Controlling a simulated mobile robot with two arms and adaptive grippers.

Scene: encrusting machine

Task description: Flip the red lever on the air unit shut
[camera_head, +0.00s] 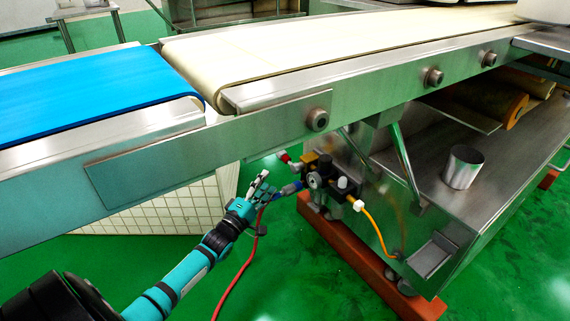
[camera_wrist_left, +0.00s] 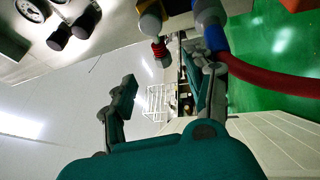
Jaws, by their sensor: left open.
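The air unit (camera_head: 318,178) hangs below the conveyor frame, with a round gauge, dark bodies and yellowish fittings. Its small red lever (camera_head: 284,157) sticks out at the upper left, towards the conveyor's underside. In the left wrist view the red lever (camera_wrist_left: 159,50) shows at the top, beyond and between the finger ends. My left gripper (camera_head: 262,188) is open and empty, to the lower left of the lever and apart from it in the head view. Its two fingers (camera_wrist_left: 165,92) stand well apart in the wrist view. My right gripper is in neither view.
A blue fitting (camera_head: 288,189) with a red hose (camera_head: 247,262) sits close beside my left gripper; the hose (camera_wrist_left: 275,82) passes near one finger. The conveyor side plate (camera_head: 205,150) lies above. An orange tube (camera_head: 377,235) runs to the steel base.

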